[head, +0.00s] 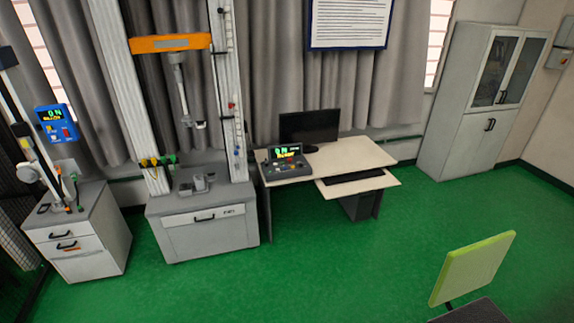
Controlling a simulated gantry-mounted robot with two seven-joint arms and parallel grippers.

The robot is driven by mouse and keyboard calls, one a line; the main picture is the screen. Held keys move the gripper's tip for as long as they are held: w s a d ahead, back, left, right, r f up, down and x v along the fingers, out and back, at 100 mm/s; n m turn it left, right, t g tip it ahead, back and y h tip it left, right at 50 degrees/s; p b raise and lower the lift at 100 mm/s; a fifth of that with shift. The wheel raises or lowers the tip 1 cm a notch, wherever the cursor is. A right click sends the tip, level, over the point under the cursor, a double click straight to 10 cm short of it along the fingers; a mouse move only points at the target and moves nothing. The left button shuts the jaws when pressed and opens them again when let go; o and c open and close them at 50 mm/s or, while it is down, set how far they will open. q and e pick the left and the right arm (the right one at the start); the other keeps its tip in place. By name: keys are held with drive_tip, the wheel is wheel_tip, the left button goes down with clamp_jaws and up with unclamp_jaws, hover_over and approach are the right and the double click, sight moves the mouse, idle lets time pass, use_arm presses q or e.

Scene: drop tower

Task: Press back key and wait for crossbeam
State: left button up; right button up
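The orange crossbeam (152,45) spans high between the two light columns of the drop tower (232,90). A grey rod with a small head (181,85) hangs below it, above the tower's base. A control box (287,160) with a lit screen sits on the left part of the desk. Its keys are too small to tell apart, so I cannot pick out the back key. Neither of my grippers shows in the head view.
The desk (350,152) also holds a dark monitor (309,126) and a keyboard (353,176). A smaller machine with a blue display (57,123) stands at left. A grey cabinet (465,125) stands at right, a green chair (473,268) in front. Green floor between is clear.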

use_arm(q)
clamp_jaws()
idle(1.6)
